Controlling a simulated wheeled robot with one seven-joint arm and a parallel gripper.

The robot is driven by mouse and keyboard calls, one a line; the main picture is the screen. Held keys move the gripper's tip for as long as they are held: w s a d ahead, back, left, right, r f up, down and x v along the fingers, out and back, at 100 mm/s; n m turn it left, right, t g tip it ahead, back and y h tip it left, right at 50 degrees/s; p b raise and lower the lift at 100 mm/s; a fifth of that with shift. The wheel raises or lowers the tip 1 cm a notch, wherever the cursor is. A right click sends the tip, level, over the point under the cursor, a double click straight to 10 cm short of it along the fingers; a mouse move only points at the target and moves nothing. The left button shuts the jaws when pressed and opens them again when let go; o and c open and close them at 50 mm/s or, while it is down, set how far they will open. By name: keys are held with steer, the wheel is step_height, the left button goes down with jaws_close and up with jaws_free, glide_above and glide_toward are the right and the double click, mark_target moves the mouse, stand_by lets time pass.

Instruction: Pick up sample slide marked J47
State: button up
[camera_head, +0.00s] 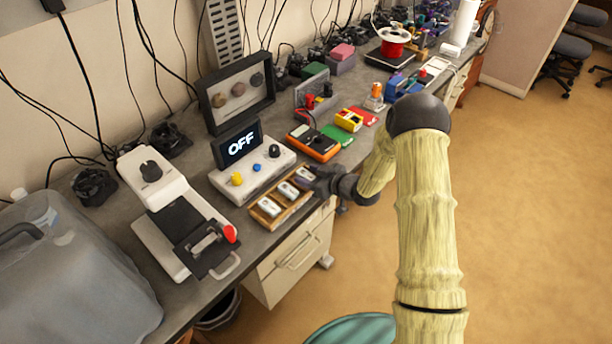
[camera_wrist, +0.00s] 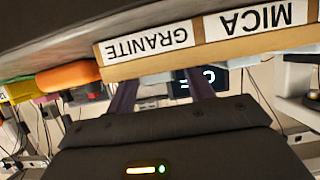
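A wooden tray (camera_head: 262,222) on the workbench holds three small white slides in a row: a near slide (camera_head: 269,207), a middle slide (camera_head: 288,190) and a far slide (camera_head: 305,174). Their markings are too small to read, so I cannot tell which is J47. My gripper (camera_head: 311,182) is at the tray's far right end, close to the far slide. In the wrist view the tray's front edge (camera_wrist: 197,45) appears upside down, with labels reading GRANITE and MICA. The two dark fingers (camera_wrist: 163,90) are apart there with a gap between them; their tips are partly hidden by the tray.
Behind the tray stands a white control box (camera_head: 255,174) with a display reading OFF. A white microscope-like device (camera_head: 180,225) is to the left. An orange meter (camera_head: 313,143) lies beyond the tray. A large clear container (camera_head: 75,265) is at the near left. Floor right of the bench is open.

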mark_target(310, 176)
steer(key=c, duration=1)
steer(key=shift+r, duration=0.15)
step_height(310, 176, up, 10)
steer(key=b, duration=0.1)
steer(key=shift+b, duration=0.35)
